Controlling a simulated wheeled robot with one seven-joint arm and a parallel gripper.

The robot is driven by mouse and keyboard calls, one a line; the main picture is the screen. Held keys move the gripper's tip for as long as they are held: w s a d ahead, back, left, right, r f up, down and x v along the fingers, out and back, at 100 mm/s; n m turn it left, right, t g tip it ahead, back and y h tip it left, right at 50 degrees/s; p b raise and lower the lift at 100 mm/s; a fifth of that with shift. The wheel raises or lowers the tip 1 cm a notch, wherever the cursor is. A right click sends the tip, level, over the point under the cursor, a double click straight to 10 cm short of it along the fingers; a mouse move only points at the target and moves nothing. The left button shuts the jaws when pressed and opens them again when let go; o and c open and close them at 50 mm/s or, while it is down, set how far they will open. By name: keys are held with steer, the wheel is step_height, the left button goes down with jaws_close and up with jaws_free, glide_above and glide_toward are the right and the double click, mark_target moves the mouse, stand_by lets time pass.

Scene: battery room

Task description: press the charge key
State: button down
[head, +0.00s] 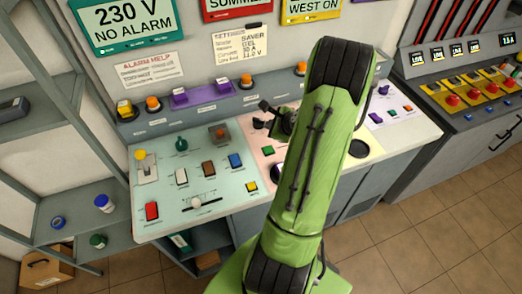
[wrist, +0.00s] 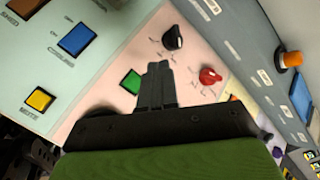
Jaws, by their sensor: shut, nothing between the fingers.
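My gripper (wrist: 158,70) is shut and empty, pointing at the pink section of the console. In the wrist view, a green square key (wrist: 131,81) shows just left of the fingers. It also shows in the head view (head: 268,150), below the end of my arm. No label reading charge is legible, so I cannot tell for certain that it is the charge key. A black knob (wrist: 173,37) is beyond the fingertips and a red knob (wrist: 210,76) is to their right. I cannot tell how high the fingertips are above the panel.
The pale green section (head: 180,222) at left carries several keys, including a blue key (wrist: 75,39) and a yellow key (wrist: 40,100). A raised ledge (head: 225,105) with orange lamps runs along the back. My green arm hides the console's middle. A shelf rack (head: 75,185) stands at left.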

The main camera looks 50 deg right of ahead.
mark_target(270, 151)
step_height(270, 151, down, 9)
steer(key=b, duration=0.7)
steer(key=shift+a, duration=0.1)
steer(key=shift+r, duration=0.1)
stand_by(1.5)
steer(key=shift+f+b, duration=0.4)
steer(key=shift+b, duration=0.15)
